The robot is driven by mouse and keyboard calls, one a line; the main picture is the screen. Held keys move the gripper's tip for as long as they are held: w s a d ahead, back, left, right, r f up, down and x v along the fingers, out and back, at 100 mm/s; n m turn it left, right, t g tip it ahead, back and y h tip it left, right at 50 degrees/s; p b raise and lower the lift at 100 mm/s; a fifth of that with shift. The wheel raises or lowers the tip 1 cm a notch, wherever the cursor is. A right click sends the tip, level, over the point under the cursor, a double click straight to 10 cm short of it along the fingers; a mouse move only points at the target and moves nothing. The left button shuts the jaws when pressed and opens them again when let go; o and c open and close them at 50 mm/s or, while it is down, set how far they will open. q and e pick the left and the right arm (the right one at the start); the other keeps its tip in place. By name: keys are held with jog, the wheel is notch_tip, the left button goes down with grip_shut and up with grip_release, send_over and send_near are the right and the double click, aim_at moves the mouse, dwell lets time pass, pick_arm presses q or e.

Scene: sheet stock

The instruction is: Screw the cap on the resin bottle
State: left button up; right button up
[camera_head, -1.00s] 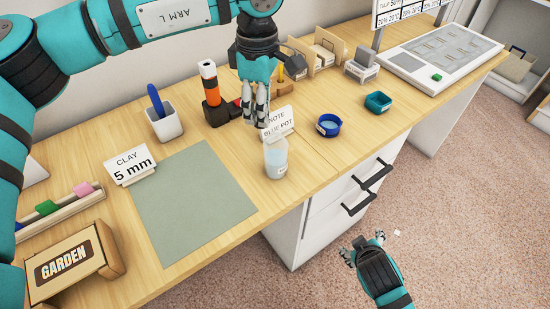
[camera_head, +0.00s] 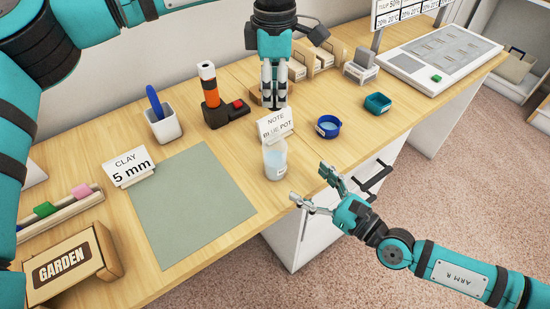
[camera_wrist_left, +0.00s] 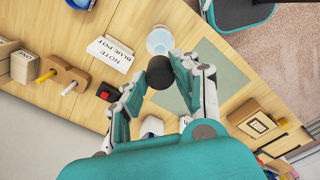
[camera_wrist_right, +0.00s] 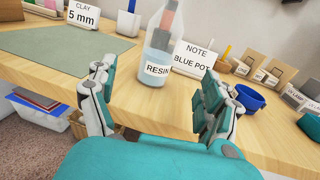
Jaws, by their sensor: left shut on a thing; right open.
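The resin bottle (camera_head: 275,160), clear with pale liquid, stands upright near the table's front edge. Its RESIN label faces the right wrist camera (camera_wrist_right: 157,68). The left wrist view shows it from above, with no cap visible on it (camera_wrist_left: 160,42). My left gripper (camera_head: 274,103) is shut on a round black cap (camera_wrist_left: 159,72), behind and above the bottle and apart from it; the cap is hard to make out in the head view. My right gripper (camera_head: 308,184) is open and empty in front of the bottle, its fingers spread toward it (camera_wrist_right: 156,82).
A BLUE POT note card (camera_head: 274,127) stands just behind the bottle. A blue round pot (camera_head: 328,127) and a teal dish (camera_head: 377,103) lie to the right. A grey-green mat (camera_head: 190,205) lies left. An orange-black tool on a stand (camera_head: 210,90) is at the back.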

dwell(0.3)
jog(key=x, duration=1.2)
grip_shut()
pick_arm(q)
send_over(275, 131)
jog(key=shift+f, duration=2.5)
